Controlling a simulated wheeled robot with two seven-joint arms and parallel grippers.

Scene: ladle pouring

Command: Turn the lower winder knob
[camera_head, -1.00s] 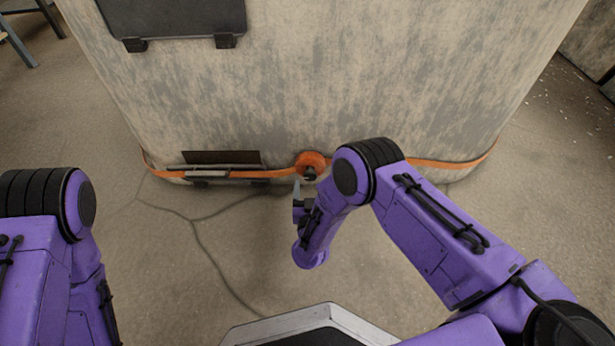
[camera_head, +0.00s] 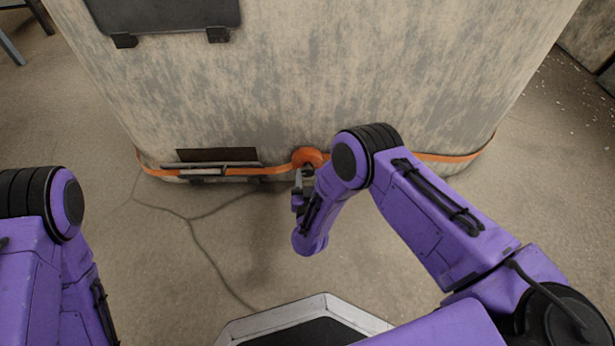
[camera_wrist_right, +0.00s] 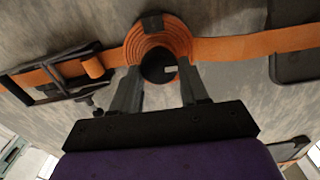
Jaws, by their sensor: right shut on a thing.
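The lower winder shows in the head view as an orange strap coil (camera_head: 307,157) low on the front of a large weathered grey container. In the right wrist view the coil (camera_wrist_right: 155,38) is wound in several layers, with the dark round winder knob (camera_wrist_right: 158,68) in front of its lower part. My right gripper (camera_wrist_right: 160,76) has a finger on each side of the knob and is shut on it. In the head view my right gripper (camera_head: 301,182) is small and partly hidden by its own wrist. My left arm is at the left edge; its gripper is out of view.
An orange strap (camera_head: 450,157) runs around the container (camera_head: 330,80). A dark buckle or ratchet (camera_wrist_right: 55,75) sits on the strap left of the coil. A dark panel (camera_head: 165,12) is higher on the container. A thin cable (camera_head: 200,240) lies on the open floor.

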